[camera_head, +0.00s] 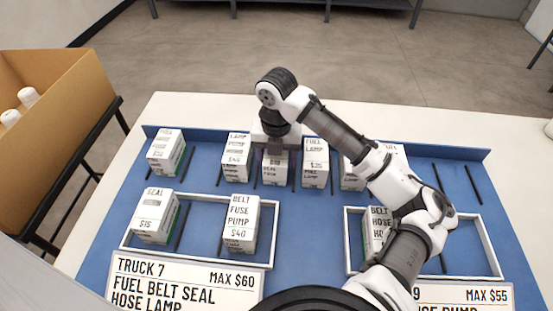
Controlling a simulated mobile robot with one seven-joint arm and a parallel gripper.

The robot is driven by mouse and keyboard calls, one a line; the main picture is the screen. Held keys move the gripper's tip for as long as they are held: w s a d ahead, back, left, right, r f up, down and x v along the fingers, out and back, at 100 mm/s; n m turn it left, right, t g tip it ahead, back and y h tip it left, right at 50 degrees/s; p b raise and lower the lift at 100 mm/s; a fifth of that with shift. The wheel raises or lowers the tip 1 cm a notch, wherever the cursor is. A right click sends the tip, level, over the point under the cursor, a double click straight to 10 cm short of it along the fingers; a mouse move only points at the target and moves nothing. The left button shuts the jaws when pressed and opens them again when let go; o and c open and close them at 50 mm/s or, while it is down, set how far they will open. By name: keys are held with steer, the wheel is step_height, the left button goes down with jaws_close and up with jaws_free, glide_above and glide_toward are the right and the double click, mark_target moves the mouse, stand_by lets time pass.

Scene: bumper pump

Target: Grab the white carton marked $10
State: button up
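My gripper (275,146) points down over a small white carton (275,170) in the middle of the back row. The gripper covers the top of this carton, and its label is too small and partly hidden to read a price. The fingers are hidden by the gripper's body, so I cannot tell whether they are open or closed on it. No label that I can read clearly says $10. A carton beside it on the right (315,160) seems to read $25, and one on the left (236,155) seems to read $45.
Two white-framed bays hold cartons: a SEAL $15 carton (154,216), a BELT FUSE PUMP $40 carton (241,224) and a BELT HOSE carton (378,225). Signs (185,285) read TRUCK 7, MAX $60, and MAX $55. Neighbouring cartons stand close to my gripper. My arm hides some right-hand cartons.

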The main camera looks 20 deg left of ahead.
steer(key=c, duration=0.8)
steer(key=shift+c, duration=0.2)
steer(key=shift+r, duration=0.1)
